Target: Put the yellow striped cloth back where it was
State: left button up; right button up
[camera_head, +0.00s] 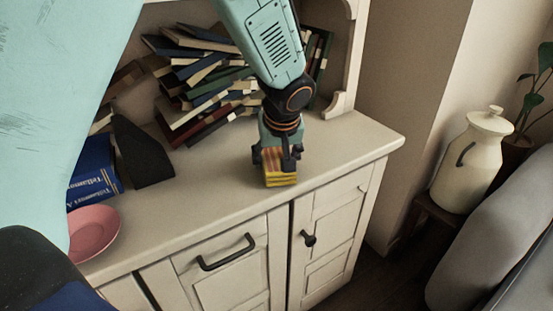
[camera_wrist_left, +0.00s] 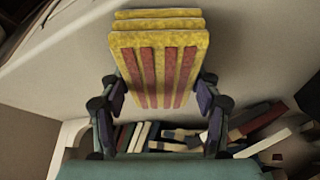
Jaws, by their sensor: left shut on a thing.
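The yellow striped cloth (camera_head: 281,179) is a folded yellow block with red stripes, on or just above the cabinet top near its front edge. My left gripper (camera_head: 276,158) points down from above and is shut on it. In the left wrist view the cloth (camera_wrist_left: 160,65) sits between the two fingers of the left gripper (camera_wrist_left: 160,95), its folded layers showing at the end. Whether its underside touches the cabinet top (camera_head: 215,195) cannot be told. My right gripper is not in view.
A heap of books (camera_head: 205,85) fills the shelf behind the gripper. A pink bowl (camera_head: 93,232), a blue book (camera_head: 95,172) and a dark wedge-shaped object (camera_head: 138,152) stand at the left. The cabinet top right of the cloth is clear. A cream jar (camera_head: 472,165) stands beyond the cabinet's right edge.

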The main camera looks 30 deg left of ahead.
pick_arm(q)
jog(key=shift+s+f, duration=0.1)
jog(key=shift+f, duration=0.1)
jog(key=o, duration=1.1)
jog(key=shift+r, duration=0.15)
jog(key=shift+r, duration=0.35)
jog(key=p+v, duration=0.4)
jog(key=v, duration=0.6)
jog(key=shift+r, duration=0.35)
jog(key=shift+s+d+r+p, duration=0.2)
jog(key=shift+r+p, duration=0.15)
